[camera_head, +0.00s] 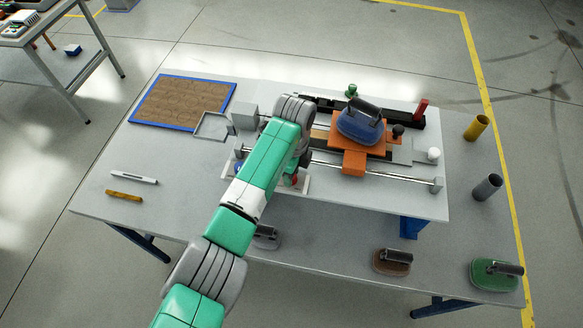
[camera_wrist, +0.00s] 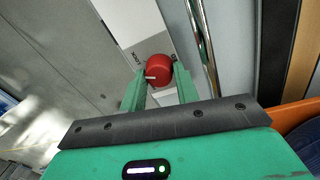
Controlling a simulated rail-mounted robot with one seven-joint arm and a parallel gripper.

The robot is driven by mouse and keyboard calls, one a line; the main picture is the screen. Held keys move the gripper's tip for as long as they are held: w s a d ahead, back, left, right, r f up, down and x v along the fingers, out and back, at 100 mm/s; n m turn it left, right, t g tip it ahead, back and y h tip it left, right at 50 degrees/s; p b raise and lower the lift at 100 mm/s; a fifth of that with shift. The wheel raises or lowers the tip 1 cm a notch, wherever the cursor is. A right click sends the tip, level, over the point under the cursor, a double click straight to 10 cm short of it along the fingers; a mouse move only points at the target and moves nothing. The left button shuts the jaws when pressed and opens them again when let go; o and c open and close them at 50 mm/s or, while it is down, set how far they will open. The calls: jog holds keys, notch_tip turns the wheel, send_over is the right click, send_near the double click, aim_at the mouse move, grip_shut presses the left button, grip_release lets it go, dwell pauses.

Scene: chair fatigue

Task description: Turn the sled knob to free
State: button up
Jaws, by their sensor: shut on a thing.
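The red knob (camera_wrist: 158,70) is between the two green fingertips of my gripper (camera_wrist: 159,76), which is shut on it. A short white mark shows on the knob's left side in the wrist view. The white label plate (camera_wrist: 137,27) behind it carries dark lettering; the word to the left of the knob seems to read LOCK, and the word to the right is mostly hidden. In the head view my arm hides most of the knob (camera_head: 294,182). The orange sled (camera_head: 354,162) sits on the rails to the right, with a blue pad block (camera_head: 360,121) on it.
A metal rail (camera_head: 400,179) runs along the bench front beside my gripper. Brown (camera_head: 392,262) and green (camera_head: 494,275) handled blocks lie at the front right. A blue-edged brown board (camera_head: 184,102) and two pens lie on the left. The left bench surface is largely clear.

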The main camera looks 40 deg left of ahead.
jog(key=n+p, duration=0.1)
jog(key=n, duration=0.2)
jog(key=shift+r+n+p, duration=0.15)
jog(key=shift+n+p, duration=0.15)
jog(key=shift+n, duration=0.1)
jog(key=n+p, duration=0.1)
jog(key=n, duration=0.2)
jog(key=shift+n, duration=0.3)
jog(key=n+p, duration=0.1)
jog(key=n, duration=0.2)
jog(key=n+p, duration=0.1)
jog(key=n, duration=0.1)
jog(key=shift+a+n+t+h, duration=0.1)
jog(key=shift+n+t+h, duration=0.2)
jog(key=shift+n+t, duration=0.1)
jog(key=shift+n, duration=0.3)
jog(key=o, duration=1)
jog(key=r, duration=0.7)
jog(key=shift+a+r, duration=0.3)
